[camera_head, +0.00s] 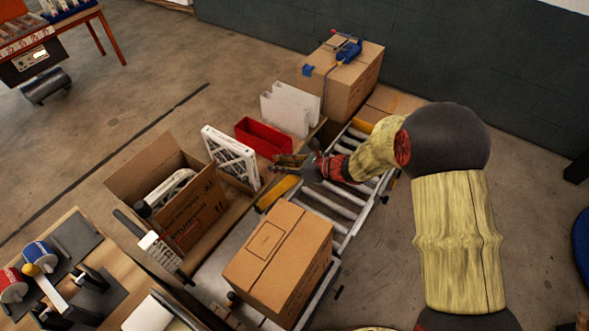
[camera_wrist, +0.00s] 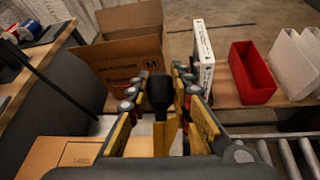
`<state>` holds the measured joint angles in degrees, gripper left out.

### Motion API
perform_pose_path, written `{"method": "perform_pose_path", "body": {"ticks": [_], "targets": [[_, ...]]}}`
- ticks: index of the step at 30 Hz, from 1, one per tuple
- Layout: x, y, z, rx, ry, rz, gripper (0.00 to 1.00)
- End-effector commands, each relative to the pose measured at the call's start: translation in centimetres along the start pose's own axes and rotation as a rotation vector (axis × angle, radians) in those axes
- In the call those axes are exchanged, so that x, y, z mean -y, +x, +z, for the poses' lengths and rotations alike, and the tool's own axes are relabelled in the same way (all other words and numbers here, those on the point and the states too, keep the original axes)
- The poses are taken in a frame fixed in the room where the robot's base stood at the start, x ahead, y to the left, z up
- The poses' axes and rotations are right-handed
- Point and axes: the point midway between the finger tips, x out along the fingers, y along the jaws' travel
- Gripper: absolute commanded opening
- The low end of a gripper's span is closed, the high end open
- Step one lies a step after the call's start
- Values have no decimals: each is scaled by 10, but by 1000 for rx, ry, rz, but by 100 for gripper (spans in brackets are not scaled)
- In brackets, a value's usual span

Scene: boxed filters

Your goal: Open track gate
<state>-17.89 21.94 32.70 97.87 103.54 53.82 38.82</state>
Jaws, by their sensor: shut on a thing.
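The track gate (camera_head: 277,192) is a yellow bar at the side of the roller track (camera_head: 325,203), just behind the closed carton (camera_head: 278,255). In the wrist view a dark, rounded handle (camera_wrist: 160,92) stands upright between my fingers, with a yellow piece (camera_wrist: 165,137) below it. My gripper (camera_head: 281,160) reaches across the track from the right. It also shows in the wrist view (camera_wrist: 160,78), shut on the dark handle. My fingers hide part of the handle and the gate's lower edge, so I cannot tell how far the gate stands open.
An open carton (camera_head: 190,215), a white framed filter (camera_head: 230,157), a red bin (camera_head: 262,138) and white holders (camera_head: 290,108) stand left of the track. A carton with a blue tape dispenser (camera_head: 348,50) stands at the back.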

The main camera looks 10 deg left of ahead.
Motion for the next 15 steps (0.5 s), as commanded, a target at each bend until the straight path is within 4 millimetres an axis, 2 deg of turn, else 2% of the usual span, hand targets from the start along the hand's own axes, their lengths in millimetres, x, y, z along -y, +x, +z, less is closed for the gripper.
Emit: {"method": "perform_pose_path", "body": {"ticks": [1,15], "targets": [[-2,6,16,-20,-2,1,0],[2,73,67,-213,23,-19,0]]}}
